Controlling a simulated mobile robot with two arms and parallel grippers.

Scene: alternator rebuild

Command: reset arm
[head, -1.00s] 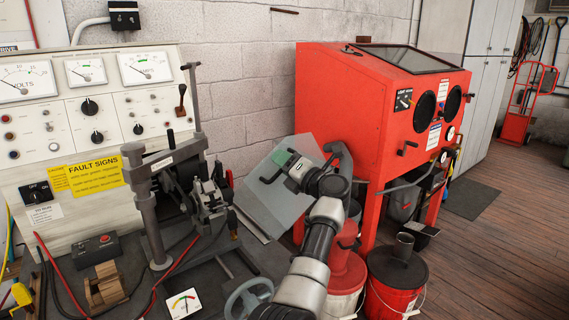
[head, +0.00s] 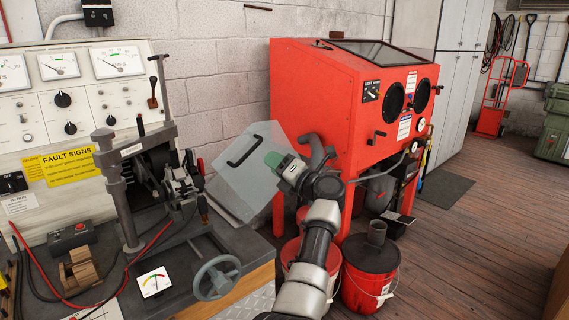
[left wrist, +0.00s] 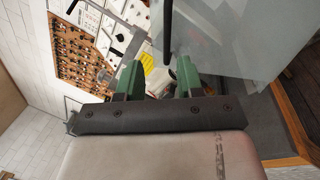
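My left arm reaches up from the bottom of the head view. Its left gripper (head: 272,158), with green fingertips, is in front of the right part of a translucent grey panel (head: 232,188). The panel's black handle (head: 243,150) is just left of the fingertips. In the left wrist view the two green fingers (left wrist: 158,78) stand apart with no object clearly gripped between them. The black handle (left wrist: 168,30) shows there above the gap, and the panel (left wrist: 225,40) fills the upper right. My right gripper is in neither view.
A test bench with gauges and a yellow fault-signs label (head: 70,166) stands left, with a clamp stand (head: 118,190) and handwheel (head: 217,278). A red blast cabinet (head: 325,100) and red bucket (head: 370,285) stand right of the arm. Wooden floor (head: 470,240) is open farther right.

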